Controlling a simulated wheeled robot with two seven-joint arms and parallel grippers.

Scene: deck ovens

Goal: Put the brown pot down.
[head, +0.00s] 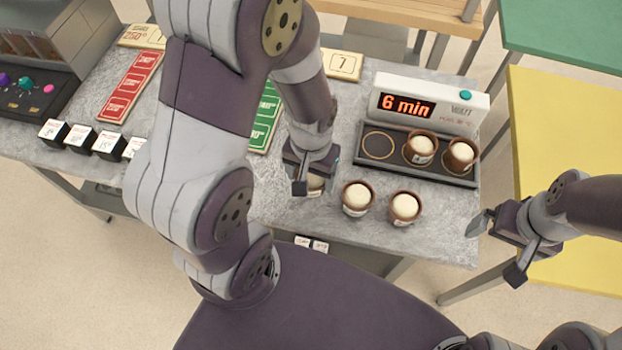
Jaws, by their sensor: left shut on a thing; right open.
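My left gripper (312,183) is shut on a brown pot (316,184) with a pale top. Gripper and arm hide most of that pot, and I cannot tell whether it touches the counter (440,225). Two similar brown pots stand on the counter to its right, a nearer-left one (357,198) and another (405,208). A dark tray (400,172) with ring marks holds two more pots, one in the middle (420,150) and one at right (461,157). Its left ring is empty. My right gripper (497,248) is open and empty, right of the counter's front corner.
A white unit (450,108) showing "6 min" stands behind the tray. Red (130,87) and green (265,118) boards and small label blocks (82,138) lie at left. An oven (45,45) is at far left. A yellow table (565,150) stands at right. The counter's front right is clear.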

